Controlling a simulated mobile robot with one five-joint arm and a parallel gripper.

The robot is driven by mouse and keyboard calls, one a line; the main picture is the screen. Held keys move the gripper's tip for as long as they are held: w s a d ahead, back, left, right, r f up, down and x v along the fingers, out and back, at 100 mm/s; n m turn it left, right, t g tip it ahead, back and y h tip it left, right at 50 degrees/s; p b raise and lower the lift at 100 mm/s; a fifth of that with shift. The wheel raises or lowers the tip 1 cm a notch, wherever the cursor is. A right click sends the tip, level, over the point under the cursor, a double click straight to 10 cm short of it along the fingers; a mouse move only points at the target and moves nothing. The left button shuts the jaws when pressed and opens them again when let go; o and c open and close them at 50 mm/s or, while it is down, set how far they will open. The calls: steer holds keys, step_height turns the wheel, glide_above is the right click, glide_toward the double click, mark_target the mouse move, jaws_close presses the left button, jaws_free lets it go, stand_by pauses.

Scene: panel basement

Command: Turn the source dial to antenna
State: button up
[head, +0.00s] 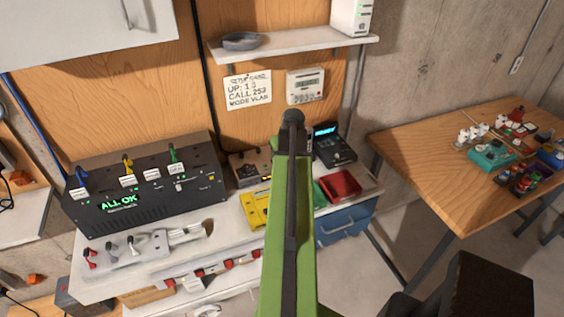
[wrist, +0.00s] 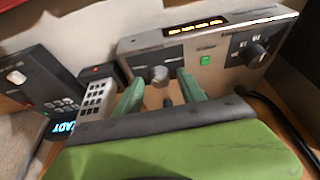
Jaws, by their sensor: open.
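A silver-grey panel box (wrist: 190,72) with an orange-lit display fills the upper wrist view. A round grey knob (wrist: 158,74) and a black dial (wrist: 254,54) with marks around it are on its face. The labels are too blurred to tell which is the source dial. My gripper (wrist: 160,90) is open, its two green fingers on either side of the grey knob in the picture; I cannot tell whether they touch it. In the head view the box (head: 248,167) stands on the bench, partly behind my green arm, which also hides the fingers there.
A black device with a blue display (head: 335,147) stands right of the box. A black "ALL OK" unit (head: 150,190) is to the left. Yellow (head: 254,208) and red (head: 340,186) trays lie in front. A wooden table (head: 435,165) stands at right.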

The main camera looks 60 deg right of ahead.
steer(key=shift+r, duration=0.1)
jaws_close()
steer(key=shift+d, duration=0.15)
steer(key=shift+a+m+g+h, duration=0.25)
steer(key=shift+m+g+h, duration=0.2)
steer(key=shift+m, duration=0.95)
steer(key=m+g, duration=0.1)
steer(key=m, duration=0.2)
steer(key=m+g+h, duration=0.1)
steer(key=m, duration=0.2)
steer(key=shift+w, duration=0.2)
steer(key=m+g, duration=0.2)
steer(key=m, duration=0.2)
steer(key=shift+w+m, duration=0.1)
steer(key=shift+m, duration=0.3)
steer(key=shift+m+g+y, duration=0.35)
steer(key=shift+m+g, duration=0.4)
steer(key=shift+m, duration=1.35)
